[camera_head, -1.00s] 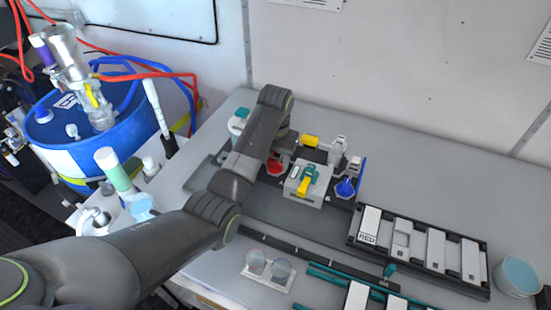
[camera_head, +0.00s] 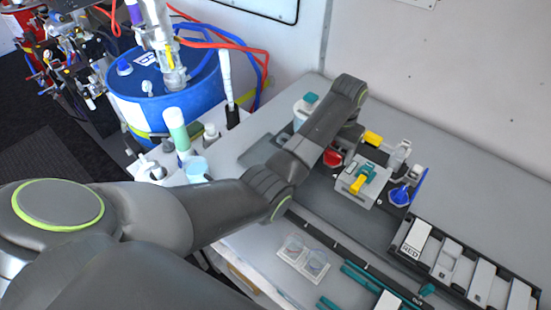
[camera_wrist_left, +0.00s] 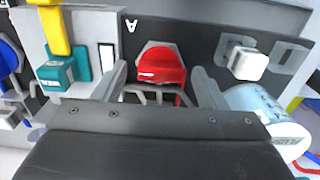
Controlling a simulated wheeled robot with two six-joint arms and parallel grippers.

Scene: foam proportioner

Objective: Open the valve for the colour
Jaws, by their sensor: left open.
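A grey valve block (camera_head: 375,192) with a yellow lever (camera_head: 357,184) and a teal part (camera_head: 366,171) stands on a dark base on the bench. A red part (camera_head: 333,158) is to its left and a blue part (camera_head: 400,195) to its right. My left gripper (camera_head: 346,142) is behind the red part, partly hidden by its own arm. In the left wrist view its open fingers (camera_wrist_left: 163,84) stand on either side of the red part (camera_wrist_left: 160,66), with nothing gripped. The yellow lever (camera_wrist_left: 54,30) and teal part (camera_wrist_left: 57,72) show left of the fingers there.
A dark rack (camera_head: 431,273) with pale slabs, one marked RED, lies at right. Two clear cups (camera_head: 303,254) sit in front. A teal-lidded jar (camera_head: 306,106) stands left of my forearm. A blue drum (camera_head: 185,98) with hoses is beyond the bench's left end.

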